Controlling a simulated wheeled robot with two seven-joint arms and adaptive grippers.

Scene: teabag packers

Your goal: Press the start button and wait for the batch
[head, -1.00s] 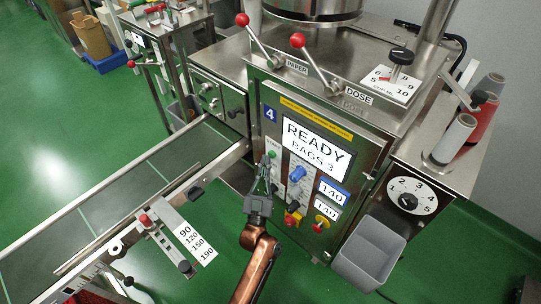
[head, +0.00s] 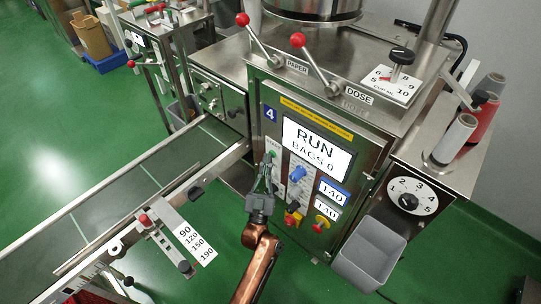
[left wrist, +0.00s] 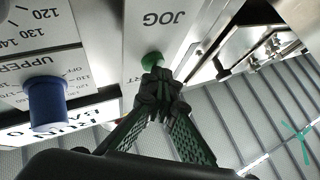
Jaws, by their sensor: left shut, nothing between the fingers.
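The packing machine's display (head: 317,146) reads RUN, BAGS 0. The green start button (head: 273,154) is at the upper left of the control panel, below the blue number 4 plate. In the left wrist view the green button (left wrist: 153,61) sits right at the tips of my left gripper (left wrist: 160,88). The fingers are closed and empty; I cannot tell whether they touch the button. In the head view my left gripper (head: 265,170) points up at the panel from below. My right gripper does not show.
A blue knob (head: 297,173), a red-and-yellow switch (head: 292,218) and a yellow-and-red knob (head: 321,222) are close by on the panel. A grey bin (head: 370,252) hangs at the lower right. The conveyor (head: 125,195) runs off to the left.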

